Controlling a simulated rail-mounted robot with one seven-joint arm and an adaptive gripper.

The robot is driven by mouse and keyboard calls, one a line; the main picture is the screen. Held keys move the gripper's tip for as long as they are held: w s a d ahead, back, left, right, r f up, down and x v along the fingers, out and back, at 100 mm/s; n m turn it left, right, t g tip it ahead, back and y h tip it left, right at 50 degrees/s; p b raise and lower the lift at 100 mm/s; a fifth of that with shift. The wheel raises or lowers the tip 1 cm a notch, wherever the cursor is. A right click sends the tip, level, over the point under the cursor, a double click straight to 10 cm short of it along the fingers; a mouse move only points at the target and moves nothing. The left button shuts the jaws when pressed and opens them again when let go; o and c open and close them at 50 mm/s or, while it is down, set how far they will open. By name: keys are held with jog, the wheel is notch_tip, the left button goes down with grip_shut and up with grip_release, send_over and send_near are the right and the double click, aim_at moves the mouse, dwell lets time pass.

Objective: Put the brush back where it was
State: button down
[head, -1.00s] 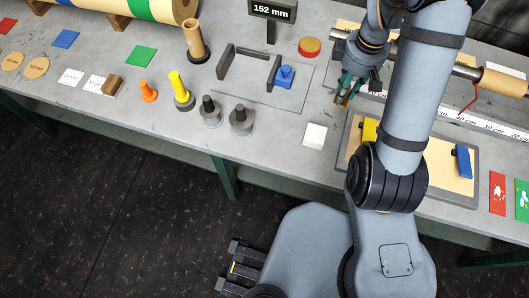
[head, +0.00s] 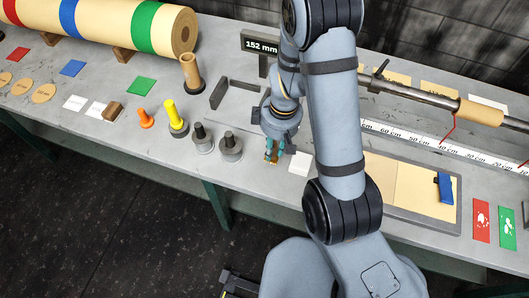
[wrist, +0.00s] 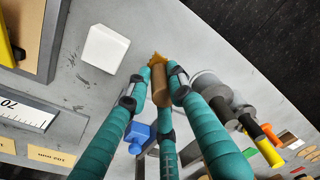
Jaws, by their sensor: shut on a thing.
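My gripper (head: 271,155) is shut on a small brown wooden piece with a ragged golden end, which looks like the brush (wrist: 160,84). In the wrist view the teal fingers close around it, with the golden end at the fingertips. In the head view only a small golden-brown bit of it (head: 271,157) shows below the fingers. The gripper is over the grey bench, just left of a white block (head: 300,161). I cannot tell whether the brush touches the bench. No marked place for the brush is clear to me.
Two grey weights with dark knobs (head: 231,146) stand left of the gripper, with a yellow-topped piece (head: 176,120) and an orange piece (head: 146,118) beyond. A dark bracket (head: 220,92) stands behind. A framed board (head: 385,205) lies to the right.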

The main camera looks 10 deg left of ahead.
jog(key=shift+w+a+f+p, duration=0.15)
jog(key=shift+a+f, duration=0.25)
jog(key=shift+a, duration=0.25)
jog(key=shift+w+a+f+p, duration=0.15)
jog(key=shift+a+f, duration=0.25)
jog(key=shift+a, duration=0.2)
jog(key=shift+f+b, duration=0.8)
jog(key=shift+f, duration=1.2)
jog(key=shift+f, duration=0.1)
jog(key=shift+f+b, duration=0.15)
jog(key=shift+b, duration=0.15)
jog(key=c, duration=1.5)
grip_release()
jog(key=shift+c, duration=0.2)
jog(key=shift+r, duration=0.2)
jog(key=shift+r+p, duration=0.4)
jog(key=shift+p, duration=0.15)
jog(key=r, duration=0.3)
jog(key=r+p, duration=0.1)
jog(key=r, duration=0.3)
jog(key=d+r, duration=0.1)
jog(key=r, duration=0.3)
jog(key=shift+r, duration=0.15)
